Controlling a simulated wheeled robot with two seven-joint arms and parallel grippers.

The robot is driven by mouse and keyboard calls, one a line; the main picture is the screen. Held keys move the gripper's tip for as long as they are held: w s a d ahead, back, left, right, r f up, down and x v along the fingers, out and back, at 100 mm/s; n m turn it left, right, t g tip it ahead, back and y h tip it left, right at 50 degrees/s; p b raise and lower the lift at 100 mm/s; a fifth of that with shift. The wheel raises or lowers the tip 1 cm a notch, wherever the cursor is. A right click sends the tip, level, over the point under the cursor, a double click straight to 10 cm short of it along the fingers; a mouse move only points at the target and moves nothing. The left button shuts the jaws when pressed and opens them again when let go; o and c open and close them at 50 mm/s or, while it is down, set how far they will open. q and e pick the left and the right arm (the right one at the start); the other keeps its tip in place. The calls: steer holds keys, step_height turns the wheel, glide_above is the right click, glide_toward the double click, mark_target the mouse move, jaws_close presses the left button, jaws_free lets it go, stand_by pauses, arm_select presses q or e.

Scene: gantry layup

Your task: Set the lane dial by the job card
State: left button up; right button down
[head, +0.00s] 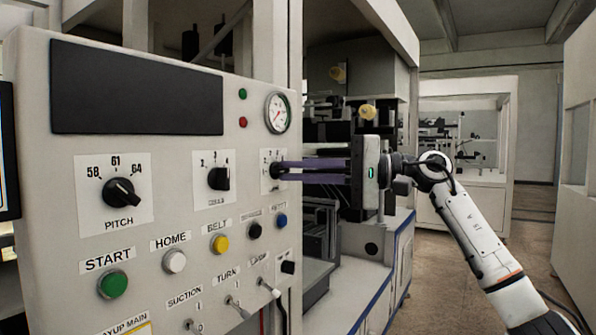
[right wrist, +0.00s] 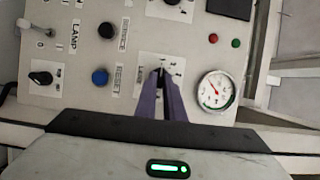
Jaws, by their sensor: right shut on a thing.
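The lane dial (head: 275,170) sits on a white plate at the right edge of the control panel in the head view. Its label shows partly in the right wrist view, and its knob is mostly hidden by my fingers. My right gripper (head: 281,170) reaches in from the right with its long purple fingers shut on the dial knob. In the right wrist view the fingertips (right wrist: 160,74) meet at the middle of the dial's plate. Which number the dial points to cannot be told. No job card can be made out. My left gripper is not in view.
On the panel (head: 60,220) are a pitch dial (head: 122,191), another dial (head: 218,178), a gauge (head: 278,113), a green start button (head: 113,285), a blue reset button (head: 281,221) and toggle switches. A machine bay stands behind my right gripper. Open floor lies at the right.

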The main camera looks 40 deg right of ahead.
steer(key=c, duration=1.9)
jaws_free()
steer(key=shift+o, duration=0.2)
steer(key=shift+s+d, duration=0.15)
steer(key=b+v, duration=0.2)
steer(key=v, duration=0.7)
steer(key=shift+s+d, duration=0.25)
steer(key=shift+s, duration=0.05)
steer(key=shift+r, duration=0.1)
